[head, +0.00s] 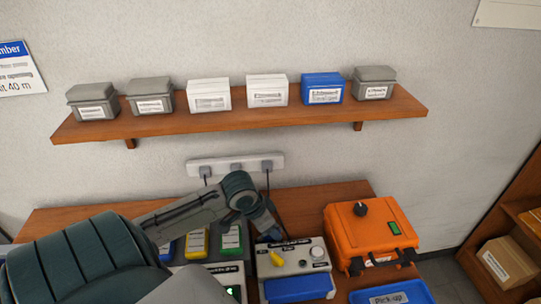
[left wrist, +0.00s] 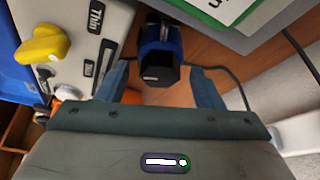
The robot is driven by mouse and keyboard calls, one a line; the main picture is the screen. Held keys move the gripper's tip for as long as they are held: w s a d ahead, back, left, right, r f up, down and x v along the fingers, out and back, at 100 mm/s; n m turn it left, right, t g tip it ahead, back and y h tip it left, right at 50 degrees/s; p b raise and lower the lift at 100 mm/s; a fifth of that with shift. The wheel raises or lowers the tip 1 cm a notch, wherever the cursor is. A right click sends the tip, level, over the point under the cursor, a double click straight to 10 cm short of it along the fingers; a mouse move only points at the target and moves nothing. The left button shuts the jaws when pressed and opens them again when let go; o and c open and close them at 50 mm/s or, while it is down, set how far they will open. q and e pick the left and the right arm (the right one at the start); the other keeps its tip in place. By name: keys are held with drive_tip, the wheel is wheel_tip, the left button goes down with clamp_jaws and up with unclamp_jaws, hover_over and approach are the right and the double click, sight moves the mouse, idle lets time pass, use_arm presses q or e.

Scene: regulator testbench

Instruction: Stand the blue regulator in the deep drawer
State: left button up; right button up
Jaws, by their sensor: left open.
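My left gripper (head: 270,228) reaches down at the back edge of the grey device with the yellow knob in the head view. In the left wrist view the left gripper (left wrist: 163,85) is open. A blue object with a black end (left wrist: 161,52), probably the blue regulator, stands between or just beyond its fingers. I cannot tell whether they touch it. No drawer can be clearly identified as the deep drawer. My right gripper is not in view.
The grey device (head: 289,257) has a yellow knob (left wrist: 40,43) and a blue front part (head: 300,288). An orange case (head: 362,235) and blue "Pick-up" tray (head: 392,294) are at right. Blue, yellow and green labelled items stand left. A cable runs beside the gripper. A shelf (head: 240,121) holds boxes.

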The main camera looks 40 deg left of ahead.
use_arm(q)
drive_tip(key=shift+c, duration=0.2)
clamp_jaws()
drive_tip(key=shift+r, duration=0.1)
